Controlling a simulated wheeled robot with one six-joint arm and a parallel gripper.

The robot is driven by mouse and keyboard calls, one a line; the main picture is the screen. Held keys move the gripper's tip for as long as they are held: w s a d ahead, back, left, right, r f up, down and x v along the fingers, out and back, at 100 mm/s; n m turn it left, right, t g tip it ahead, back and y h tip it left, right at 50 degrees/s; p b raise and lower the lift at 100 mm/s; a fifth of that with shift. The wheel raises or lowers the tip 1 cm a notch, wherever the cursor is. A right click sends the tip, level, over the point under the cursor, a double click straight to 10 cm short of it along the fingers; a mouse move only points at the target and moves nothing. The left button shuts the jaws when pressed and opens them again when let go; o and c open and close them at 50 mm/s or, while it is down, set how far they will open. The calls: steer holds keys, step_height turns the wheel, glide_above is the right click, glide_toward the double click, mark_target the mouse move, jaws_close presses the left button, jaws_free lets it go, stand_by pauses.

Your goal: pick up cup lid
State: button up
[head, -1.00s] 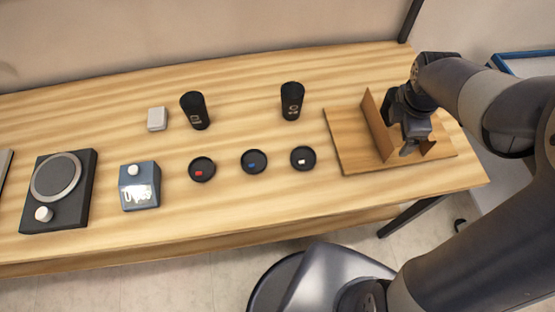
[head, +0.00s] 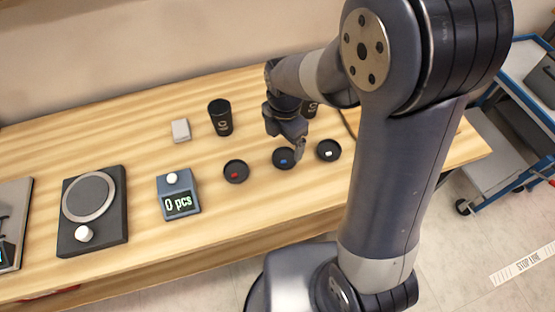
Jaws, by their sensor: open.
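Three round black cup lids lie in a row on the wooden table. The left lid (head: 236,172) has a red mark, the middle lid (head: 281,159) a blue mark, and the right lid (head: 328,150) a white mark. My gripper (head: 298,152) is open and points down beside the middle and right lids, appearing nearest the middle one's right edge. I cannot tell its exact height or whether it touches a lid. A black cup (head: 220,118) stands upright behind the lids. A second black cup (head: 310,109) is mostly hidden behind my gripper.
A counter box (head: 179,196) reading "0 pcs" and a black device with a round plate (head: 99,206) stand on the left. A small white box (head: 180,130) lies near the left cup. My arm hides most of the wooden stand on the right. A blue cart (head: 510,150) stands beyond the table.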

mark_target(283, 160)
steer(key=shift+s+f, duration=0.1)
steer(key=shift+f, duration=3.25)
steer(key=shift+c, duration=0.5)
steer(key=c, duration=0.9)
steer(key=shift+c, duration=0.2)
